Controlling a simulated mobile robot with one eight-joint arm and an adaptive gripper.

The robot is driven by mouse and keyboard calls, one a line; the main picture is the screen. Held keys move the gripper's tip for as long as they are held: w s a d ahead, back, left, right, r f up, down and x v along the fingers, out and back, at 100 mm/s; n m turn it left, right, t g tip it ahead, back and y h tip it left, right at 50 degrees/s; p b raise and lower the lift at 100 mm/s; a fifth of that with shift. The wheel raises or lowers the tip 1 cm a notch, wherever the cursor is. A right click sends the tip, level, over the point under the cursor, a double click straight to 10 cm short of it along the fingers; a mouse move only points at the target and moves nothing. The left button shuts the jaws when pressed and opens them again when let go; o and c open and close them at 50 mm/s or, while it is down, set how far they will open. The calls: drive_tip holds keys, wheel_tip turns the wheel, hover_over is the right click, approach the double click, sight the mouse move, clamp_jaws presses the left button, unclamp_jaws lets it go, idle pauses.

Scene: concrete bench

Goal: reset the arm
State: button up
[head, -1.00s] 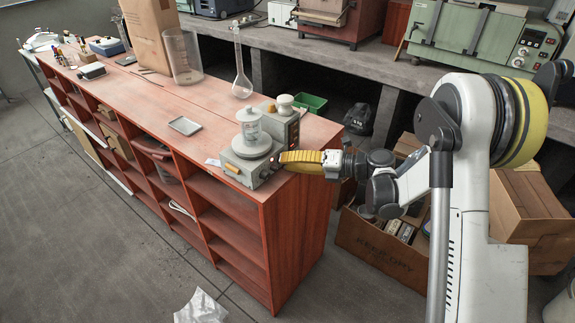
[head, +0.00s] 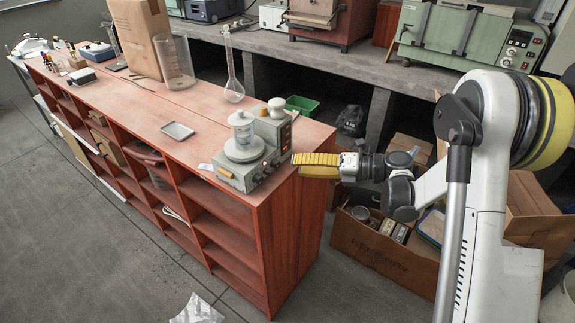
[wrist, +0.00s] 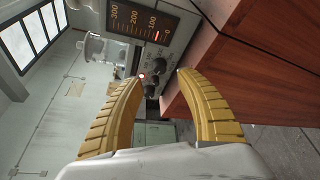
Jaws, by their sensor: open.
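My gripper (head: 298,165) is at the right end of the wooden bench, level with its top and just off the hotplate's right side. Its yellow fingers also show in the wrist view (wrist: 160,85), apart with nothing between them. The grey hotplate (head: 233,172) stands on the bench corner with a glass beaker on its plate. In the wrist view the hotplate's panel (wrist: 165,45) shows a lit scale, dark knobs and a small red light ahead of the fingers. I cannot tell how large the gap to it is.
The red-brown bench (head: 290,225) has open shelves below. A glass flask (head: 233,88), a small tray (head: 177,130) and a large beaker (head: 175,70) stand on it. Cardboard boxes (head: 375,265) lie on the floor beneath my arm. Grey floor at the left is free.

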drive_tip(key=shift+v, duration=0.95)
